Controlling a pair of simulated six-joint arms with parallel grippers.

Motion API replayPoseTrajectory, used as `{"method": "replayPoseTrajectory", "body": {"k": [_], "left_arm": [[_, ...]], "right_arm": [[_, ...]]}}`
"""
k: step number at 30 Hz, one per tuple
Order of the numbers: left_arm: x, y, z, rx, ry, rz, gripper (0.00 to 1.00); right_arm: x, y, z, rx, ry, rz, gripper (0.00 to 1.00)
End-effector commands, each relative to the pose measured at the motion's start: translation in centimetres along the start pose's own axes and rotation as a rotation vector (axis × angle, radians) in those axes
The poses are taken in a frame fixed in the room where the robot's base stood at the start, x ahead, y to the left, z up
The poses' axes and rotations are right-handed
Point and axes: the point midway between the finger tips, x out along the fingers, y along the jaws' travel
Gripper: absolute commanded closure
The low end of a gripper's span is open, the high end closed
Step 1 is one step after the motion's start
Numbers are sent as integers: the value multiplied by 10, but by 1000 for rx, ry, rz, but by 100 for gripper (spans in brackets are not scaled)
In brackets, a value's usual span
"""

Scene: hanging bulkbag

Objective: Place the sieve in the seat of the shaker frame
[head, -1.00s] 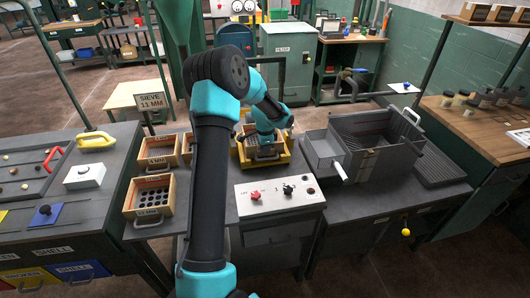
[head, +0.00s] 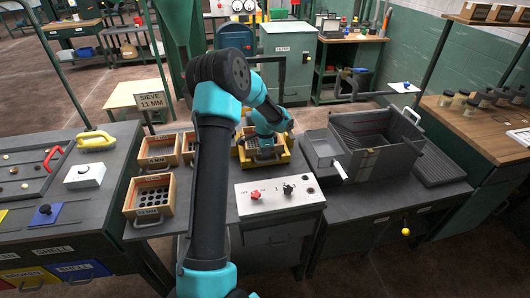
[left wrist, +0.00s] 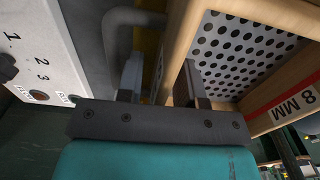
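The yellow shaker frame (head: 286,156) stands behind the white control box in the head view. A wooden sieve with a perforated plate is at the frame; the left wrist view shows this sieve (left wrist: 240,45) close up, with a label that appears to read 8 MM. My left gripper (head: 262,146) is down at the frame and partly covers the sieve. In the left wrist view its fingers (left wrist: 160,82) are apart, one on each side of a wooden sieve wall, with a gap at the left finger. Whether the sieve sits fully in the seat is hidden. My right gripper is not in view.
A sign (head: 151,101) reads SIEVE 11 MM. Other wooden sieves (head: 150,197) stand left of the frame. The control box (head: 280,198) with knobs is in front. A grey bin (head: 366,143) stands right. A grey bent pipe (left wrist: 121,45) is close to the left finger.

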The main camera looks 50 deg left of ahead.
Motion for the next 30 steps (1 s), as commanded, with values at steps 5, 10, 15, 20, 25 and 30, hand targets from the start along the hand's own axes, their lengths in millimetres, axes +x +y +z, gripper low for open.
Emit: {"method": "replayPoseTrajectory", "body": {"k": [5,10,15,20,25,30], "left_arm": [[-4,0,0,0,0,-1,66],[-21,0,-1,0,1,-3,66],[-50,-1,0,0,3,-4,66],[-81,0,-1,-1,3,-3,66],[-108,0,0,0,1,-3,66],[-121,0,0,0,1,0,66]], "right_arm": [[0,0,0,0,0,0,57],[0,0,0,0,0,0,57],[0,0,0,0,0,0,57],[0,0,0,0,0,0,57],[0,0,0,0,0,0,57],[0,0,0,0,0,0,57]]}}
